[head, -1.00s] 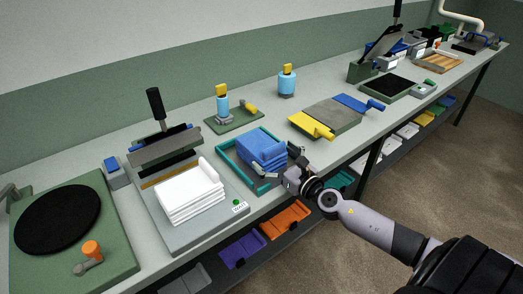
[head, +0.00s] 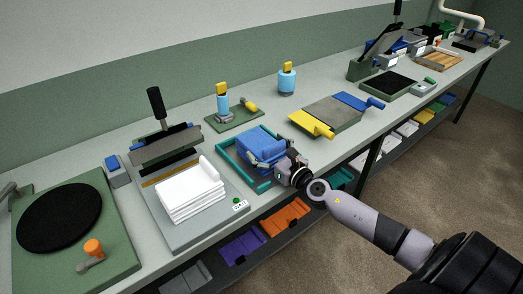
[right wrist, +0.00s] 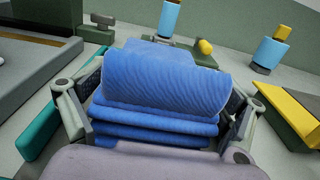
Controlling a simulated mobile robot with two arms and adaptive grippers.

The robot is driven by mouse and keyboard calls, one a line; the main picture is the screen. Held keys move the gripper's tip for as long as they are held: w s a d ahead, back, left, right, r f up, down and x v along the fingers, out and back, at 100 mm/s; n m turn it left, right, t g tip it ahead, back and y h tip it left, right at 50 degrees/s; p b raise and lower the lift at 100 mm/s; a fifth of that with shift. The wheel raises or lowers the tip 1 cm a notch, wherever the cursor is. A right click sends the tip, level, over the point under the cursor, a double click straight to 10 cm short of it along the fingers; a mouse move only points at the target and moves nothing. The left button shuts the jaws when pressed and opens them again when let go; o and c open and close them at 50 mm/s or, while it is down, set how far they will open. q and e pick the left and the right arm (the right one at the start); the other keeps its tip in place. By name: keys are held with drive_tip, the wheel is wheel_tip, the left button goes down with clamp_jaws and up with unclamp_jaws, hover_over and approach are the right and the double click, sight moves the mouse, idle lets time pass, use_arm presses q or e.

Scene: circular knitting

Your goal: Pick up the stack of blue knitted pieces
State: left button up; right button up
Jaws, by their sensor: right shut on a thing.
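The stack of blue knitted pieces (head: 260,146) sits in the teal-framed tray (head: 231,170) in the middle of the bench. In the right wrist view the stack (right wrist: 155,115) shows several folded layers with a rolled piece on top. My right gripper (head: 268,158) reaches in from the front right and is shut on the stack. In the right wrist view its fingers (right wrist: 160,128) press on the stack's left and right sides. I cannot tell whether the stack is clear of the tray floor. My left gripper is not in view.
A press with a white folded stack (head: 190,194) stands left of the tray. A grey plate with yellow and blue handles (head: 333,116) lies to the right. Blue bottles (head: 286,80) stand behind. Coloured bins (head: 285,217) sit on the shelf below.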

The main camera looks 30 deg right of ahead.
drive_tip(key=shift+r, duration=0.1)
drive_tip(key=c, duration=0.5)
drive_tip(key=shift+w, duration=0.1)
drive_tip(key=shift+c, duration=0.2)
